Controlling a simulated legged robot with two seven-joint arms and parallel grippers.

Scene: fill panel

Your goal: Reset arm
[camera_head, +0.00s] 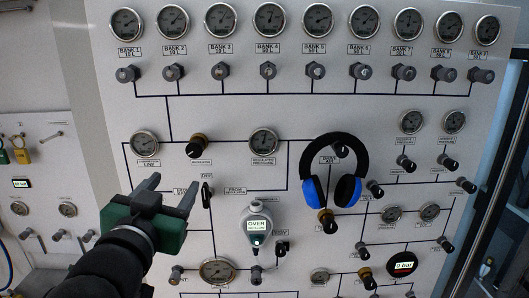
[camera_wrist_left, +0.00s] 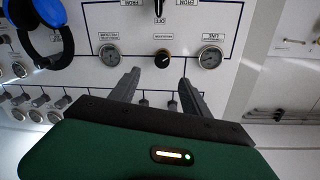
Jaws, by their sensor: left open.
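My left gripper (camera_head: 171,190) is open and empty in front of the lower left part of the fill panel (camera_head: 340,105). Its dark fingers point up at the panel, with the green gripper body below them. In the left wrist view the spread fingers (camera_wrist_left: 159,82) have nothing between them. Beyond them in that upside-down view are the regulator knob (camera_wrist_left: 162,59), the line gauge (camera_wrist_left: 210,57) and another gauge (camera_wrist_left: 110,55). Whether the fingertips touch the panel is hard to tell, but a gap seems to show. My right gripper is in neither view.
Blue and black headphones (camera_head: 334,172) hang on the panel's right half. A grey device (camera_head: 257,225) with a lit "OVER" display is right of the gripper. A black handle (camera_head: 206,195) is close to the right finger. Rows of gauges and knobs stick out. A side panel (camera_head: 38,195) stands left.

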